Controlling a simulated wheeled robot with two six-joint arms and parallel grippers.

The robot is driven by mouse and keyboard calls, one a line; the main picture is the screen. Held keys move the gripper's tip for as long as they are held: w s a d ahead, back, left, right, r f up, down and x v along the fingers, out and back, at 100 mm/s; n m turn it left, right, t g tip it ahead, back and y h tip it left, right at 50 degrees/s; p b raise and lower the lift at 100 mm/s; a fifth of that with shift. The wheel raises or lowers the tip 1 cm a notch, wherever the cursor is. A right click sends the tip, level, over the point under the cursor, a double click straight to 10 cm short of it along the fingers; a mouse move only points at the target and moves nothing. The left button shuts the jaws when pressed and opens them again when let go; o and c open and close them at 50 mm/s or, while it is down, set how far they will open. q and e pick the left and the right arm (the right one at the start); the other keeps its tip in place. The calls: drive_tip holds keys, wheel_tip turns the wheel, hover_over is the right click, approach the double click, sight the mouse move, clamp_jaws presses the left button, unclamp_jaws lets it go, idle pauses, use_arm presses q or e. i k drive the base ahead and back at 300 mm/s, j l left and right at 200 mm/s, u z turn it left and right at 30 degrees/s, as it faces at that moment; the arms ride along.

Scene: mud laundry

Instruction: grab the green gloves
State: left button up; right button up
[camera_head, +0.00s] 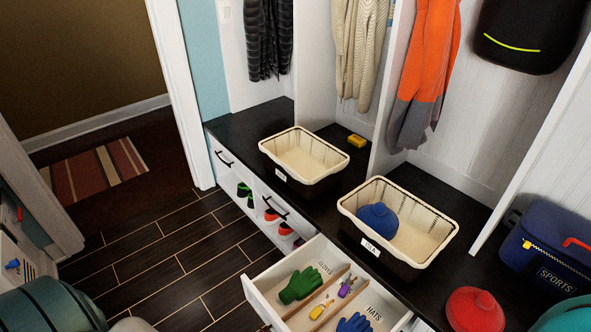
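A green glove shape (299,285), possibly a pair lying together, is in the left compartment of an open white drawer (262,302). Lettering is printed on the drawer floor, beside the green gloves. A wooden divider runs along their right side. Neither of my grippers is in view.
A blue glove (355,323) and small yellow and purple items share the drawer. On the black bench above stand two cream baskets (304,153) (448,228), the right one holding a blue hat (378,220). A red hat (474,309) and blue sports bag (549,250) sit right.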

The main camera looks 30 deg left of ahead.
sight(301, 286)
drive_tip(key=k+j+u, duration=0.2)
drive_tip(key=k+j, duration=0.2)
drive_tip(key=j, duration=0.2)
drive_tip(key=k+j+u, duration=0.1)
drive_tip(key=j, duration=0.2)
drive_tip(key=k, duration=0.05)
